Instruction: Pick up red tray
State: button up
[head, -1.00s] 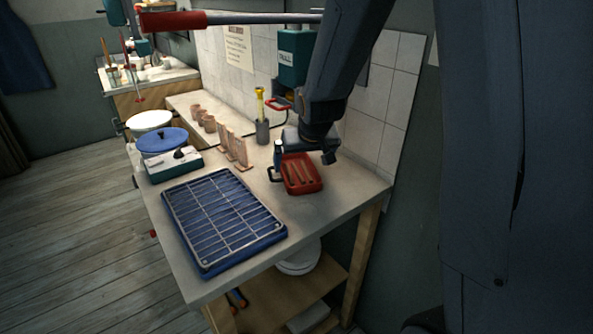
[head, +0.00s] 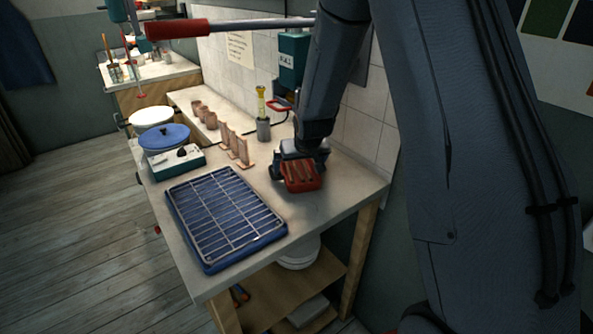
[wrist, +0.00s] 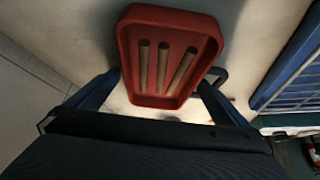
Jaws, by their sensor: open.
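My gripper (wrist: 158,84) is open there, one finger on each side of the tray's near end. Gaps show beside the tray, and I cannot tell whether either finger touches it.
A blue tray with a wire rack (head: 225,262) lies left of the red tray. A grey holder with a yellow-handled tool (head: 263,130) and upright clay pieces (head: 243,152) stand behind. A red lever (head: 177,29) hangs above. The bench front between rack and red tray is clear.

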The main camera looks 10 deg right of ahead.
jog(key=shift+f, duration=0.1)
jog(key=c, duration=1.2)
jog(key=shift+w, duration=0.1)
